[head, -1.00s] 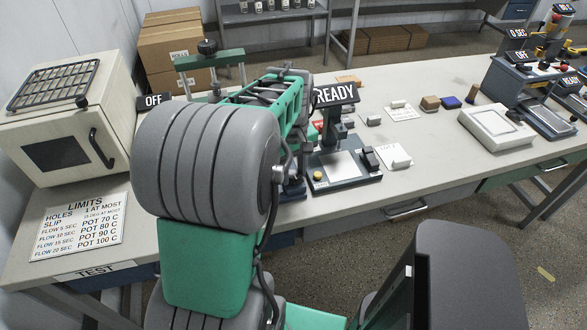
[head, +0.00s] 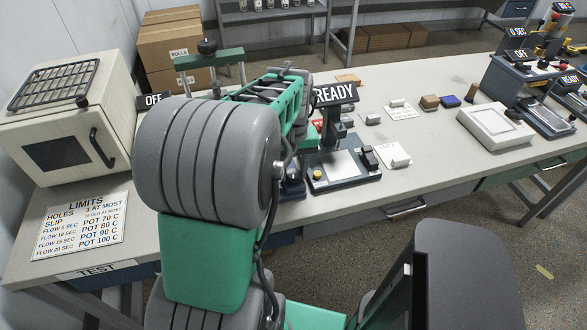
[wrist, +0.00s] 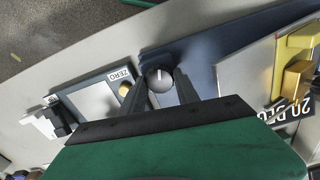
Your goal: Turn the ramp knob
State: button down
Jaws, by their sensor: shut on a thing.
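The ramp knob (wrist: 160,77) is a small dark round knob with a white pointer line, at the end of a dark blue panel (wrist: 205,48) in the wrist view. My gripper (wrist: 160,84) has one finger on each side of the knob and is shut on it. The pointer line runs nearly straight up in the wrist picture. A sign reading "20 DEG" (wrist: 287,117), partly cut off, is to the right of the panel. In the head view my own arm hides the knob and the fingers.
A device with a yellow button (wrist: 125,90) and a "ZERO" label (wrist: 121,75) sits close beside the knob. In the head view, the "READY" sign (head: 335,94) stands over a device right of my arm. The oven (head: 65,130) and limits sheet (head: 82,220) are at left.

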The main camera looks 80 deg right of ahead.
aim_at(293, 173)
jog(key=c, duration=0.9)
grip_release()
notch_tip(293, 173, up, 8)
jog(key=shift+f, duration=0.1)
